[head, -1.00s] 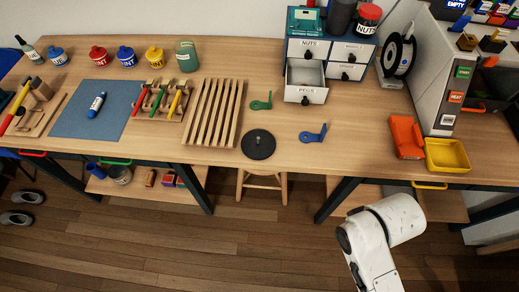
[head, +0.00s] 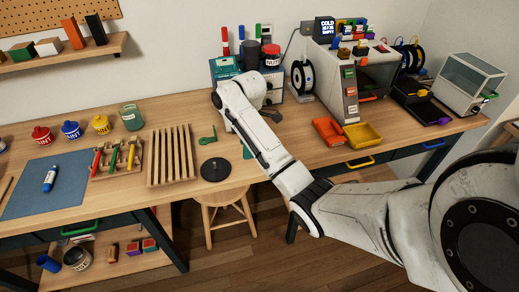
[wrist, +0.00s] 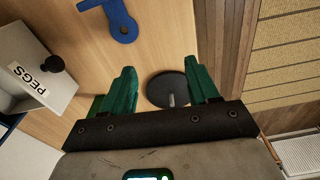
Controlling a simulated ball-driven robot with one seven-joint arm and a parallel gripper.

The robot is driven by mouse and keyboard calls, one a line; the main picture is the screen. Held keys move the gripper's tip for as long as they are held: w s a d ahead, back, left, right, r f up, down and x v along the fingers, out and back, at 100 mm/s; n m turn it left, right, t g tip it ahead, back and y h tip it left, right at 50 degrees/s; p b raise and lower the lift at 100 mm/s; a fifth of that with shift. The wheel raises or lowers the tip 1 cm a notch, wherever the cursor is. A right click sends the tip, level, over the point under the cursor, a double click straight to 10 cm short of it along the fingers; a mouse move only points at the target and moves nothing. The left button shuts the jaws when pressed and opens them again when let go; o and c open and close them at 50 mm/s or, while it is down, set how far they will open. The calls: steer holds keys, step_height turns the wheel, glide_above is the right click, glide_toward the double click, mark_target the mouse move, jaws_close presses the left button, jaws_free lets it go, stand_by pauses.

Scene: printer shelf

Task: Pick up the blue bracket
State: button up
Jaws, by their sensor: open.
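The blue bracket (wrist: 121,20) lies flat on the wooden bench at the top of the wrist view, partly cut off by the frame edge. It has a round end with a hole. In the head view my arm hides it. My gripper (wrist: 160,78) shows in the wrist view with its two green fingers spread apart and nothing held between them. The bracket is beyond the fingertips, nearest the left finger.
A black disc (head: 216,169) with a peg lies near the bench front; the wrist view shows it between the fingers. A green bracket (head: 208,136) and slatted rack (head: 171,155) are left of my arm. Orange (head: 328,131) and yellow (head: 362,135) trays sit right.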

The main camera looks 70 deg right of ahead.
steer(key=shift+n+g, duration=0.3)
steer(key=shift+n, duration=0.1)
steer(key=s+d+r, duration=0.1)
steer(key=d, duration=0.1)
steer(key=s+d+r, duration=0.1)
steer(key=d, duration=0.2)
steer(key=s+d+r, duration=0.1)
steer(key=d+r, duration=0.1)
steer(key=d, duration=0.1)
steer(key=shift+d, duration=0.25)
steer(key=shift+s+d+f+b, duration=0.1)
steer(key=shift+f+b, duration=0.1)
steer(key=shift+f, duration=2.45)
steer(key=shift+s+f+b, duration=0.1)
steer(key=shift+f+b, duration=0.05)
steer(key=shift+f, duration=2.45)
jaws_close()
